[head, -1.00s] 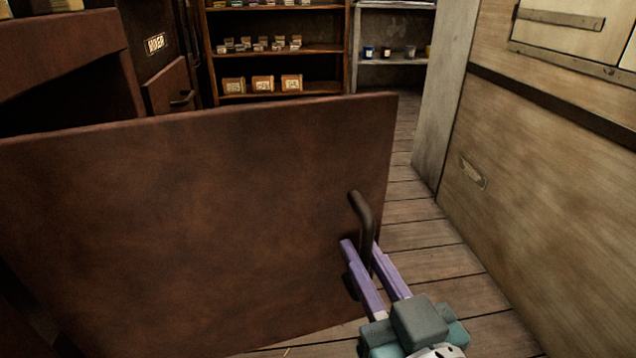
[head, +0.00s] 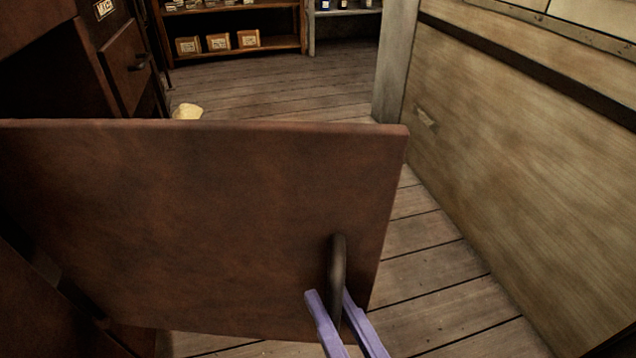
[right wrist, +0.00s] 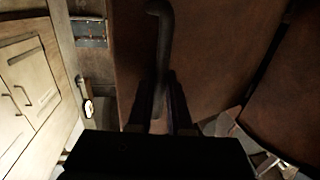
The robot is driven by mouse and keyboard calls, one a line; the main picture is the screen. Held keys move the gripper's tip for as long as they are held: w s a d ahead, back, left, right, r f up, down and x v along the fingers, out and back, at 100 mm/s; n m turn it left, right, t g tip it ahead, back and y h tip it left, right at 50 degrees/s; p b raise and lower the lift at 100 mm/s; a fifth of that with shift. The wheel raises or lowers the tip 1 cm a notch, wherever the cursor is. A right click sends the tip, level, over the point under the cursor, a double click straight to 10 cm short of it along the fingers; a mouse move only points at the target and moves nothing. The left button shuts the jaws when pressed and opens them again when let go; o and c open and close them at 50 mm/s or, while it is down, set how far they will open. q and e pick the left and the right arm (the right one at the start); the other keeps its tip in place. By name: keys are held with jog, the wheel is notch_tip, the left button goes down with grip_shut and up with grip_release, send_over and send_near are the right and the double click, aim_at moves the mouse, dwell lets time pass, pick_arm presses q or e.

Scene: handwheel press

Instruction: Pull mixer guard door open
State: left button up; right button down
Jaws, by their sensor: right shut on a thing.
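The mixer guard door (head: 190,220) is a large reddish-brown panel standing open across the left and middle of the head view. Its dark curved handle (head: 337,270) is near the panel's right edge. My right gripper (head: 328,298) has its purple fingers on both sides of the handle's lower part, shut on it. In the right wrist view the handle (right wrist: 160,40) runs down between the dark fingers (right wrist: 160,95), with the door (right wrist: 215,50) behind it. My left gripper is not in view.
A pale wooden cabinet (head: 530,150) stands along the right. A brown cabinet with a small handled door (head: 128,65) is at the upper left. A shelf with boxes (head: 220,42) is at the back. Bare plank floor (head: 430,255) lies between door and right cabinet.

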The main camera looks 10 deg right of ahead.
jog(key=c, duration=0.8)
grip_release()
jog(key=shift+a, duration=0.15)
jog(key=shift+c, duration=0.2)
jog(key=shift+s, duration=0.2)
jog(key=p+v, duration=0.1)
jog(key=v, duration=0.8)
jog(key=shift+s, duration=0.25)
